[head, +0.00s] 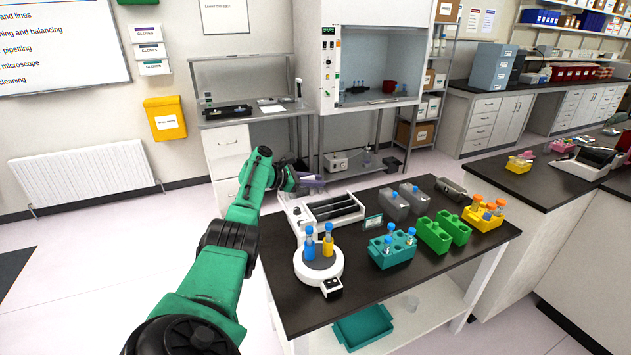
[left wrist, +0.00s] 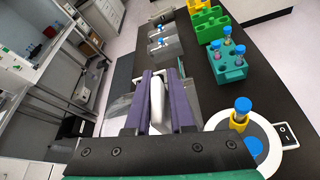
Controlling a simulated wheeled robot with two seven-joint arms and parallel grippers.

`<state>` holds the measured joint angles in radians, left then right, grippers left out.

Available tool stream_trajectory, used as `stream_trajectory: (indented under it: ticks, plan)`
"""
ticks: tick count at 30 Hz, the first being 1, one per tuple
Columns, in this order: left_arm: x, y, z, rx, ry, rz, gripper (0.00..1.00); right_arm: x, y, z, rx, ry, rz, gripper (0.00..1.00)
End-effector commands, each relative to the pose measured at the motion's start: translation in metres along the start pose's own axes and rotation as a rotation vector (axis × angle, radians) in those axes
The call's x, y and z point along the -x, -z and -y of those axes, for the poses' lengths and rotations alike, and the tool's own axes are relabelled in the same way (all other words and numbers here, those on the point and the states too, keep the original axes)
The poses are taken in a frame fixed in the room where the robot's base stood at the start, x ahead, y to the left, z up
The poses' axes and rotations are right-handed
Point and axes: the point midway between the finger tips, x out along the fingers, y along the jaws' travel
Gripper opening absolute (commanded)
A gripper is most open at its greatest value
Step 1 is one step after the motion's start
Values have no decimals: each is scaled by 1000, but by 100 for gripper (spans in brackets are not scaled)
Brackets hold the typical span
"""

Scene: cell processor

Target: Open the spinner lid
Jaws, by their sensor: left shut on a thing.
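The spinner (head: 336,272) is a round white base with a dark disc and a small switch box, at the table's front left. A blue tube and a yellow tube stand in it, uncovered from above. It also shows at the lower right of the left wrist view (left wrist: 288,155). My left gripper (head: 312,183) is beyond the spinner, near the table's back left edge. Its purple fingers are shut on a white piece (left wrist: 157,100), which looks like part of the spinner lid. Translucent panels show beside the fingers. My right gripper is not in view.
A white tray unit with dark slots (head: 335,211) stands close to my left gripper.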

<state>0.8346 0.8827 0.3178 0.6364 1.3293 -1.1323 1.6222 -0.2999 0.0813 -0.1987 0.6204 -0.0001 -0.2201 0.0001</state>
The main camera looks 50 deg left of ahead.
Motion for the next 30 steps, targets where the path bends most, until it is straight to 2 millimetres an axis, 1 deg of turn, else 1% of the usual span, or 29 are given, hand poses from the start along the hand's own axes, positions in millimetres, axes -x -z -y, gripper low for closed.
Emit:
stream_trajectory:
  ticks: [3, 4, 5, 6, 15, 19, 23, 28, 30]
  plan:
    - [1, 2, -1, -4, -4, -6, 0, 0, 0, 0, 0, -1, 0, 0]
    - [1, 2, -1, -4, -4, -6, 29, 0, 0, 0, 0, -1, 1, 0]
    - [1, 2, -1, -4, -4, -6, 40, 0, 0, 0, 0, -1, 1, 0]
    - [0, 2, -1, -3, -3, -6, 42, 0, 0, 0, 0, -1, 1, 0]
    - [0, 3, 1, -1, 1, -7, 42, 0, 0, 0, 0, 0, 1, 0]
    - [4, 2, 1, -2, 3, -7, 42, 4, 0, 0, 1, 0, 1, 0]
    - [14, 0, 0, -1, 3, -8, 42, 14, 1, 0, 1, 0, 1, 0]
    - [34, 0, 0, -3, 1, -12, 42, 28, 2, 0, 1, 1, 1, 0]
    - [42, 2, 1, -4, 0, -9, 42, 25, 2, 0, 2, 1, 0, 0]
